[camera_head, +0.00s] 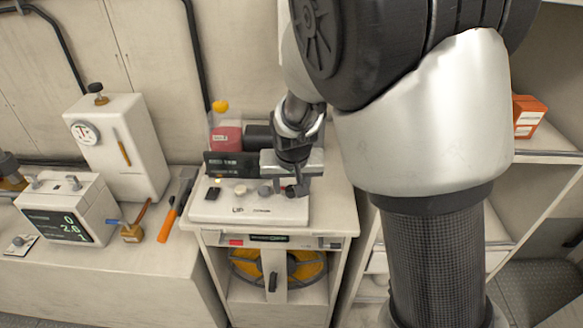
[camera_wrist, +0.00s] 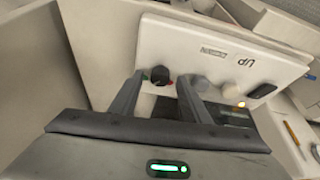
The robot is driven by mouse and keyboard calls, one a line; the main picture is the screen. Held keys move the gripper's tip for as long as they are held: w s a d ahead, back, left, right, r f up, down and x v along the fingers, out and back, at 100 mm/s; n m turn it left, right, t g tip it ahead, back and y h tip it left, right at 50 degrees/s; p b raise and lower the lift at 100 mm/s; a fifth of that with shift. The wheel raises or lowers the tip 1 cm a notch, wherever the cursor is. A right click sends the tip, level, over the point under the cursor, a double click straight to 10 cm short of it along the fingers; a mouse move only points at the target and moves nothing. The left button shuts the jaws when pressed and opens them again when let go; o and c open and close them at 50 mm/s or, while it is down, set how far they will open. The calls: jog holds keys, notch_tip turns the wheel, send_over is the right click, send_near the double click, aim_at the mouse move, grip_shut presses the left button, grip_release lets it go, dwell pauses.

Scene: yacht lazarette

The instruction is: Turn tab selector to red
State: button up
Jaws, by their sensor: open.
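The tab selector is a small dark knob (camera_wrist: 159,76) on a white panel (camera_wrist: 215,45), with small green and red marks beside its base. In the wrist view my gripper (camera_wrist: 160,79) is open, with one finger on each side of the knob. I cannot tell whether the fingers touch it, or which mark its tab points at. In the head view my gripper (camera_head: 295,187) reaches down over the right end of the panel (camera_head: 235,210) and largely covers the selector.
A grey knob (camera_wrist: 203,83), a pale knob (camera_wrist: 241,88) and a black switch (camera_wrist: 262,91) sit along the same panel. A dark display box (camera_head: 230,164) and a red bottle (camera_head: 227,138) stand behind. An orange-handled tool (camera_head: 168,222) lies left of the panel.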

jog(key=shift+f, duration=0.15)
jog(key=shift+c, duration=0.5)
jog(key=c, duration=0.9)
jog(key=shift+w, duration=0.1)
jog(key=shift+c, duration=0.2)
